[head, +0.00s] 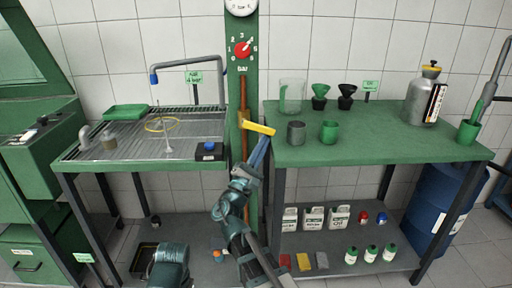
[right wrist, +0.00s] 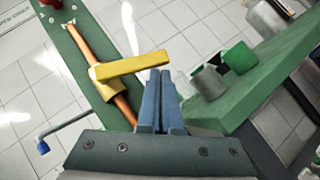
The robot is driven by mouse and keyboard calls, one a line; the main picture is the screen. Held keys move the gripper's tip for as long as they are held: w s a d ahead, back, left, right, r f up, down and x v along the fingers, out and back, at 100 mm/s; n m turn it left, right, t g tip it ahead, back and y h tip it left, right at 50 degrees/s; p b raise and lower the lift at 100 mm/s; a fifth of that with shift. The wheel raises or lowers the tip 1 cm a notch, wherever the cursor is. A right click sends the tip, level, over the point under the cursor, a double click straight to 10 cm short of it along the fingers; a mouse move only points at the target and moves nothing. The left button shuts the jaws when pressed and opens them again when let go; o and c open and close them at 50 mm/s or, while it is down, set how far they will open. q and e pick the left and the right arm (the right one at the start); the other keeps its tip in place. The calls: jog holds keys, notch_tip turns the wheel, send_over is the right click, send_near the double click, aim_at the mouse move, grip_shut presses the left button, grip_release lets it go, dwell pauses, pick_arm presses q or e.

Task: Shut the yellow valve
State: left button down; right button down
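The yellow valve (head: 259,128) sits on a copper-coloured vertical pipe (head: 243,105) on the green post. Its bar handle sticks out to the right across the pipe, tilted slightly down at its right end. It also shows in the right wrist view (right wrist: 132,66), with its body around the pipe. My right gripper (head: 260,146) is just below the handle; its blue fingers (right wrist: 158,78) are together with nothing seen between them. The fingertips appear right at the handle's lower edge; I cannot tell whether they touch. My left gripper is not in view.
A green table (head: 385,143) with cups, funnels and a metal canister (head: 423,97) stands close to the right of the post. A grated wash table (head: 125,155) with a small black box (head: 209,152) stands to the left. A red-knobbed gauge (head: 242,49) is above the valve.

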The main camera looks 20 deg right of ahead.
jog(key=shift+s+d+r+p, duration=0.25)
jog(key=shift+d+r+p, duration=0.65)
jog(key=shift+r, duration=0.2)
jog(key=shift+f, duration=0.1)
jog(key=s+a+f+b, duration=0.2)
jog(key=s+f+b, duration=0.4)
jog(key=f+b, duration=0.4)
jog(key=shift+s+f+b, duration=0.4)
jog(key=shift+b, duration=0.05)
